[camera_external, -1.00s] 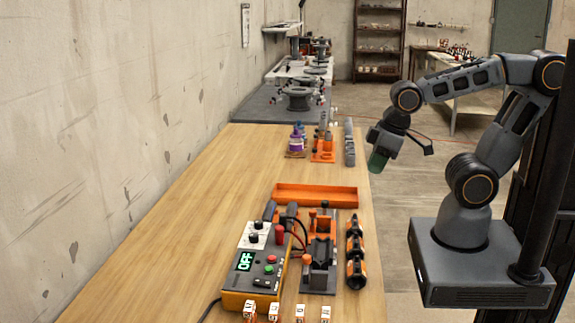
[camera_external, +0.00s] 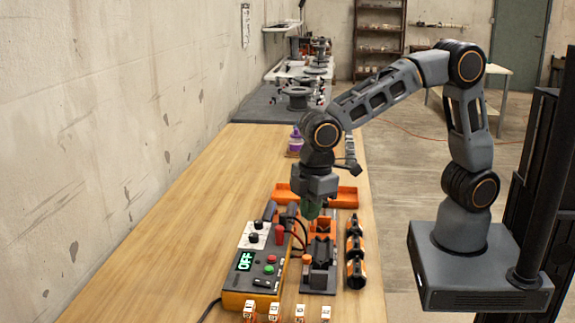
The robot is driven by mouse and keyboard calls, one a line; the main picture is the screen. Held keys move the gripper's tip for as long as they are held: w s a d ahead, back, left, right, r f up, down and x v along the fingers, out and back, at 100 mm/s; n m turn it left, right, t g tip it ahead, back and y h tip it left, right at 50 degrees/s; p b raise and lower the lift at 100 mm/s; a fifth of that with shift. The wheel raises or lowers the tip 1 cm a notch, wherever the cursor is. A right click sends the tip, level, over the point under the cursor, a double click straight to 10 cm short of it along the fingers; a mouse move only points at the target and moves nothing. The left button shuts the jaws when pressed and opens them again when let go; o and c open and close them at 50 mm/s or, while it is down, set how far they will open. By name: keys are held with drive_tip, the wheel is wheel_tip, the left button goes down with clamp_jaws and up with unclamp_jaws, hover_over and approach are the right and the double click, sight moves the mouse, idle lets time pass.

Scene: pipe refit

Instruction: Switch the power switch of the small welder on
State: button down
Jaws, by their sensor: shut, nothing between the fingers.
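The small welder (camera_external: 257,270) is a dark box with an orange-yellow lower edge at the near part of the table. Its display (camera_external: 244,261) reads OFF in green. Its top face carries black knobs, a red part, a green button, a red button and a small black switch (camera_external: 263,283) near the front edge; I cannot tell for sure that this is the power switch. My gripper (camera_external: 310,211) points down above the bench, just behind and right of the welder, apart from its panel. Its greenish tip is shut and empty.
An orange tray (camera_external: 347,197) lies behind the welder. A dark clamp fixture (camera_external: 319,262) stands right of it, then a row of black and orange parts (camera_external: 355,255). Small white-orange blocks (camera_external: 275,312) line the front. The table's left side (camera_external: 165,235) is clear.

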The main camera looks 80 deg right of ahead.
sight(257, 281)
drive_tip(key=w+a+r+n, duration=0.2)
drive_tip(key=w+a+n, duration=0.6)
drive_tip(key=n, duration=0.1)
drive_tip(key=shift+r+n+t, duration=0.3)
drive_tip(key=shift+w, duration=0.1)
drive_tip(key=f, duration=0.4)
drive_tip(key=w+f, duration=0.1)
drive_tip(key=f, duration=0.4)
drive_tip(key=w+f, duration=0.1)
drive_tip(key=f, duration=0.4)
drive_tip(key=shift+p, duration=0.4)
